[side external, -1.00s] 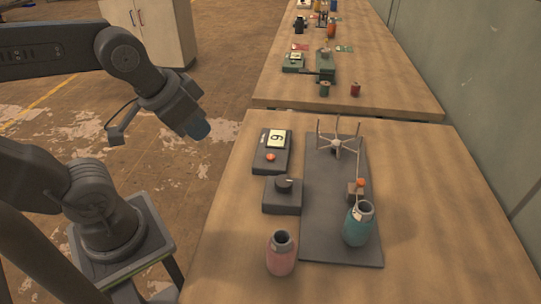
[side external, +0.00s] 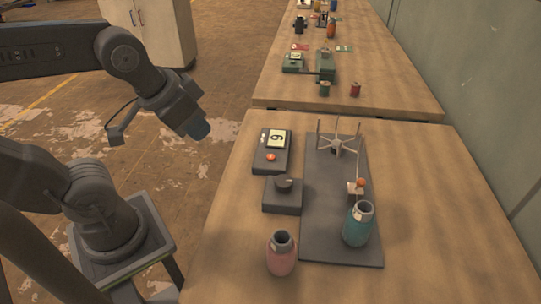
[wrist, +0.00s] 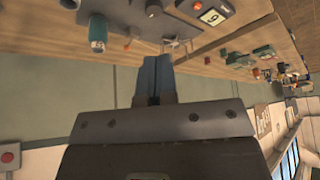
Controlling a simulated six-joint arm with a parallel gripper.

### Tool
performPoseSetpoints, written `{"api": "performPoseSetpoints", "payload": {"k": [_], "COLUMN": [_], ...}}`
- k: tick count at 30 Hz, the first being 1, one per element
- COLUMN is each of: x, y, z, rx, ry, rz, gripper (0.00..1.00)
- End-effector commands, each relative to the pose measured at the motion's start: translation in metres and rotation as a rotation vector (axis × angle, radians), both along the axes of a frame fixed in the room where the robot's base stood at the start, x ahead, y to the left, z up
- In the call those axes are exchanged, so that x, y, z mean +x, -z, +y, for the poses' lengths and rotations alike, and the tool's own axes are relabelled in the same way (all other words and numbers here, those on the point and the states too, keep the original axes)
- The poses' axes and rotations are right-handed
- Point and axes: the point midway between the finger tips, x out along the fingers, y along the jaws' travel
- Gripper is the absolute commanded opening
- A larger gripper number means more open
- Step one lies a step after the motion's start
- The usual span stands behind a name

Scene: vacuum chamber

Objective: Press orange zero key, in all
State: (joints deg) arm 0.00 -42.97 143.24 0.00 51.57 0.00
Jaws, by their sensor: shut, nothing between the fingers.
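The orange key (side external: 270,157) is a small round button on a dark grey box (side external: 264,168) at the left of the near table. A pale display (side external: 277,138) on the same box shows one digit. It looks like a 9 in the wrist view (wrist: 212,17), where the box is at the top edge. My gripper (side external: 199,131) is left of the table, above the floor, well apart from the key. Its blue-grey fingers (wrist: 154,72) are together and empty in the wrist view.
A grey box with a dark knob (side external: 284,184) and a pink jar (side external: 281,253) stand nearer the front. The right of the table is clear.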

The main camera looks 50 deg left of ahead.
Motion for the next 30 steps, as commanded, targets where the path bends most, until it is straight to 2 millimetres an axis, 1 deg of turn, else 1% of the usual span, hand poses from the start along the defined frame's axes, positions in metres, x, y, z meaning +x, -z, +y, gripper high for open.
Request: {"api": "performPoseSetpoints", "payload": {"k": [11, 14, 16, 17, 20, 23, 24, 27, 30], "x": [0.000, 0.006, 0.016, 0.022, 0.049, 0.082, 0.095, 0.127, 0.157], "y": [0.000, 0.001, 0.002, 0.003, 0.005, 0.008, 0.009, 0.015, 0.025], "z": [0.000, 0.005, 0.013, 0.018, 0.037, 0.059, 0.067, 0.082, 0.092], "rx": [0.001, 0.025, 0.064, 0.088, 0.191, 0.307, 0.350, 0.441, 0.507], "ry": [0.000, -0.009, -0.017, -0.023, -0.031, -0.011, 0.005, 0.069, 0.163], "rz": [0.000, -0.008, -0.024, -0.033, -0.079, -0.140, -0.165, -0.224, -0.277], "gripper": [0.00, 0.00, 0.00, 0.00, 0.00, 0.00, 0.00, 0.00, 0.00]}}
